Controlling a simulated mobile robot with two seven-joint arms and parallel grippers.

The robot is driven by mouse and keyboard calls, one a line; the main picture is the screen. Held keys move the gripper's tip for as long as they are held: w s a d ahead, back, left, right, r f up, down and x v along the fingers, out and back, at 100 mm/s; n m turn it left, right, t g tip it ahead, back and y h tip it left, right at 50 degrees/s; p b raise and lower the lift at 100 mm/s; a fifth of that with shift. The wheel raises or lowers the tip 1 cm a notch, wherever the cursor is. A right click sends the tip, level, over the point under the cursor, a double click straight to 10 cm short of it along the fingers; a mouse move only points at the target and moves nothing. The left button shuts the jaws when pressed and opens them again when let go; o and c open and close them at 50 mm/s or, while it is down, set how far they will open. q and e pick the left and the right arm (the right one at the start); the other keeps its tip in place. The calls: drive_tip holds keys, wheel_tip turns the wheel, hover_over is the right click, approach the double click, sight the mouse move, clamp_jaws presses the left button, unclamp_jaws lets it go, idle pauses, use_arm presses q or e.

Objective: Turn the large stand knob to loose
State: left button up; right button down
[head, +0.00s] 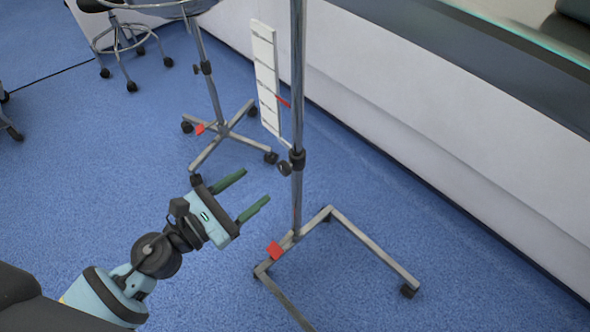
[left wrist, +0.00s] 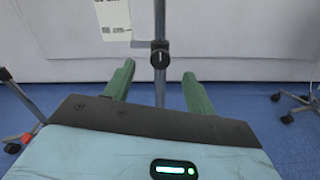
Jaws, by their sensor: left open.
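The large stand is a grey metal pole (head: 298,90) on a wheeled frame base (head: 372,246). Its black knob (head: 284,168) sticks out to the left from a dark collar on the pole. In the left wrist view the knob (left wrist: 160,57) faces the camera, round and dark with a light upright mark. My left gripper (head: 248,192) is open and empty, its green fingers pointing toward the pole, lower left of the knob. In the left wrist view the knob lies beyond the fingertips, between them and slightly higher. My right gripper is not in view.
A smaller wheeled stand (head: 222,130) with its own knob stands behind to the left. A white panel (head: 266,75) hangs beside the large pole. A red pedal (head: 275,250) sits on the base. A stool (head: 120,42) is at the back left. A white wall (head: 450,130) closes the right side.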

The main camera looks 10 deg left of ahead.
sight(281, 171)
use_arm(q)
drive_tip(key=shift+w+d+f, duration=0.1)
drive_tip(key=shift+f, duration=0.7)
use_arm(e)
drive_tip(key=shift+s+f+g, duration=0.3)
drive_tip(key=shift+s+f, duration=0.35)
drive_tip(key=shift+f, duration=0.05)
use_arm(q)
drive_tip(key=shift+w, duration=0.1)
drive_tip(key=x, duration=0.6)
drive_tip(key=shift+p, duration=0.3)
drive_tip(key=shift+x, duration=0.8)
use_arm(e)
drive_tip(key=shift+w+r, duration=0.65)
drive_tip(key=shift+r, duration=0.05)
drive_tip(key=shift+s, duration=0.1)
